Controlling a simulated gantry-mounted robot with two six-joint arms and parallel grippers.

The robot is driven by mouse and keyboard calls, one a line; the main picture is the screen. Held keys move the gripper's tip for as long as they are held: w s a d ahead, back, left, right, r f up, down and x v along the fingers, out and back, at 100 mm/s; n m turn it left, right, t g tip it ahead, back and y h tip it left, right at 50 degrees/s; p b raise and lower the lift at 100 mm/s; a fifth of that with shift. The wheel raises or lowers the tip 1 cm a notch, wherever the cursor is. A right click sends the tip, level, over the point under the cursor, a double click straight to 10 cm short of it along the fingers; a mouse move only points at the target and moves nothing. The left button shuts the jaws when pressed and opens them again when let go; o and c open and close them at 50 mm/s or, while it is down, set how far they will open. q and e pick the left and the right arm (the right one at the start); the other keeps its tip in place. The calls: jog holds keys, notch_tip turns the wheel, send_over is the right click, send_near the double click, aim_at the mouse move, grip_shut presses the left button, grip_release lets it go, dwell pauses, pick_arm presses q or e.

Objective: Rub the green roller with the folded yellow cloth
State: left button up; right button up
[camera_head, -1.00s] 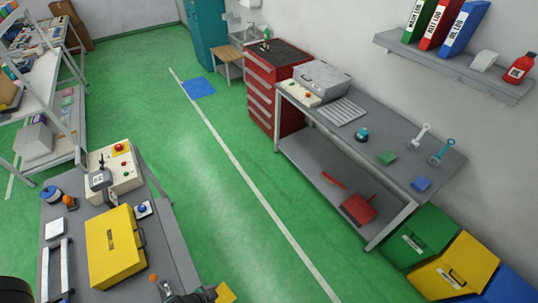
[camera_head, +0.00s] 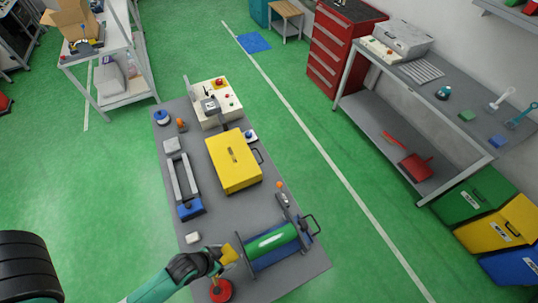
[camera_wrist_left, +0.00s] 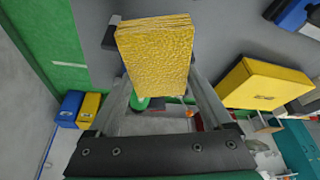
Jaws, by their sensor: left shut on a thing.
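The folded yellow cloth (camera_head: 230,254) is held in my left gripper (camera_head: 219,259), which is shut on it. In the left wrist view the cloth (camera_wrist_left: 157,58) is a thick layered block sticking out between the two fingers. The green roller (camera_head: 272,241) lies in a blue frame with dark end plates at the front of the grey table, with a white label on it. The gripper and cloth are just left of the roller's left end; whether they touch it I cannot tell. In the wrist view the cloth hides most of what lies beyond it. My right gripper is not in view.
On the same table (camera_head: 188,238) stand a yellow box (camera_head: 233,162), a control panel (camera_head: 216,103), a blue-based rail fixture (camera_head: 189,208) and a white block (camera_head: 192,238). A red round object (camera_head: 221,291) is just below my left gripper. A workbench (camera_head: 440,115) stands to the right.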

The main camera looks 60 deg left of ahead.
pick_arm(q)
jog(key=w, duration=0.4)
jog(key=w+f+m, duration=0.1)
jog(key=w, duration=0.3)
jog(key=w+m+p, duration=0.1)
jog(key=w, duration=0.4)
jog(key=shift+d+f+h, duration=0.3)
jog(key=shift+f, duration=0.1)
jog(key=w+d+r+m, duration=0.1)
jog(key=w+d+r, duration=0.1)
jog(key=w, duration=0.9)
jog(key=shift+w+d+r+m+h+p, duration=0.15)
jog(key=shift+d+m+h+p, duration=0.15)
jog(key=shift+m+h+p, duration=0.1)
